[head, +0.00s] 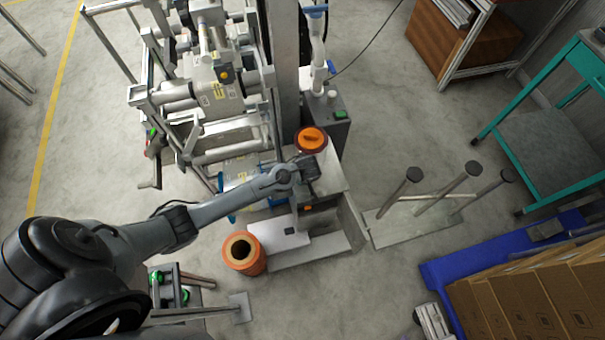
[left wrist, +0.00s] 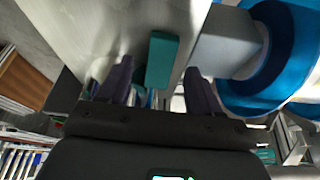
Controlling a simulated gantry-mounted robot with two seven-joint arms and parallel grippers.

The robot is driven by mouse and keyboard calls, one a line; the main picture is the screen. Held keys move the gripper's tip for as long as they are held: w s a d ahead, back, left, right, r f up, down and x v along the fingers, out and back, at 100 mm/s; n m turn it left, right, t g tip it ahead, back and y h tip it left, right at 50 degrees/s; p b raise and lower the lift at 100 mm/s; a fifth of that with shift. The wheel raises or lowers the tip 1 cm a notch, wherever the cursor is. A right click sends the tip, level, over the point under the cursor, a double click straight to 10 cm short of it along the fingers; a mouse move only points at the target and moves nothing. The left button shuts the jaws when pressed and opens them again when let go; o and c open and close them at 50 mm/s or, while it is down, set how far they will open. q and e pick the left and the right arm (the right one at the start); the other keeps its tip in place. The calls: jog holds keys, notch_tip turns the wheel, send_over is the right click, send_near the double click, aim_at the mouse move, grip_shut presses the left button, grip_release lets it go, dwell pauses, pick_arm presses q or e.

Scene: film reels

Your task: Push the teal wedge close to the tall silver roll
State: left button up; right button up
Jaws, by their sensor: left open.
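The teal wedge (left wrist: 162,60) shows in the left wrist view as a small block on a pale metal surface, ahead of and between my left fingers. A clear gap to either finger cannot be judged. My left gripper (left wrist: 158,86) is open, with its two dark fingers apart. In the head view my left gripper (head: 307,172) is over the pale metal top (head: 328,176), and the wedge is hidden there. A grey body (left wrist: 226,42) stands right of the wedge in the wrist view; I cannot tell whether it is the tall silver roll. My right gripper is not in view.
A blue ring (left wrist: 272,62) is at the right in the wrist view. An orange-topped round item (head: 311,139) sits beyond my gripper. An orange roll (head: 243,254) stands on the floor nearby. A rack with upright posts (head: 440,222) is to the right.

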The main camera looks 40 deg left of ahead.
pick_arm(q)
jog(key=shift+x, duration=0.95)
jog(key=c, duration=1)
jog(key=o, duration=1)
